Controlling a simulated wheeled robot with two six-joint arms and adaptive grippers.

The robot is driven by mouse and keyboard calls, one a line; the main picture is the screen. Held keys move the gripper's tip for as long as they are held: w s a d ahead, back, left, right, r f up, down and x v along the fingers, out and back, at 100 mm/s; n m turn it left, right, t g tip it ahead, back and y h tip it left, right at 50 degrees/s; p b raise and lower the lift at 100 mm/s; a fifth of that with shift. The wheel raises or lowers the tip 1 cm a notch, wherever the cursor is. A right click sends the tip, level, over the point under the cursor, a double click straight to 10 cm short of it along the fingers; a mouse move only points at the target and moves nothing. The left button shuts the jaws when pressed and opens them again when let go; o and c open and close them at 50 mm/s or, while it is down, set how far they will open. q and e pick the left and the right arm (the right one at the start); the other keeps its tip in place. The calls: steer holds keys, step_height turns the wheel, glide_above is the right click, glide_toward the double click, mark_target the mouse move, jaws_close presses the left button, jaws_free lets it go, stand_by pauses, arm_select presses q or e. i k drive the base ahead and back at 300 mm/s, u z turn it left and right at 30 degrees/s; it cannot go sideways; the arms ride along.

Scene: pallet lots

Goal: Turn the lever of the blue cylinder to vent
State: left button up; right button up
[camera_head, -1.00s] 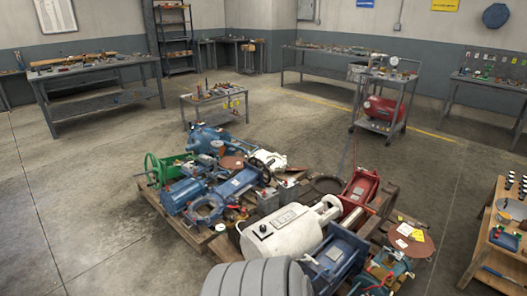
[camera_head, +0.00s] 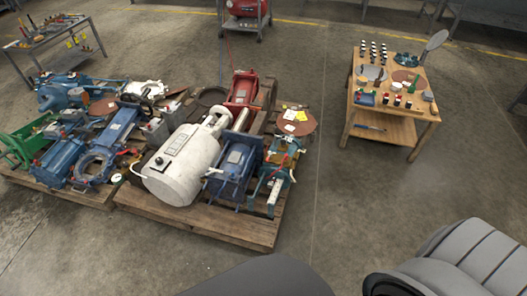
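Several blue cylinder-like units lie on the pallets. A dark blue one (camera_head: 232,170) lies at the right pallet's front, between a white tank (camera_head: 180,165) and a teal unit (camera_head: 272,172). Small pale parts show near its top. Other blue units lie on the left pallet: a long one (camera_head: 118,130), one at the front left (camera_head: 58,162) and a rounder one at the back (camera_head: 65,92). I cannot tell which carries the vent lever; levers and markings are too small to read. Neither of my grippers is in view; only grey parts of my body show along the bottom.
A wooden table (camera_head: 418,113) with small items stands at the right. The right pallet (camera_head: 240,230) also holds a red unit (camera_head: 242,88). A metal bench (camera_head: 50,42) stands at the back left. Concrete floor is free in front of the pallets and between pallet and table.

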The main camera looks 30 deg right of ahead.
mark_target(213, 172)
steer(key=z, duration=0.8)
steer(key=i, duration=0.45)
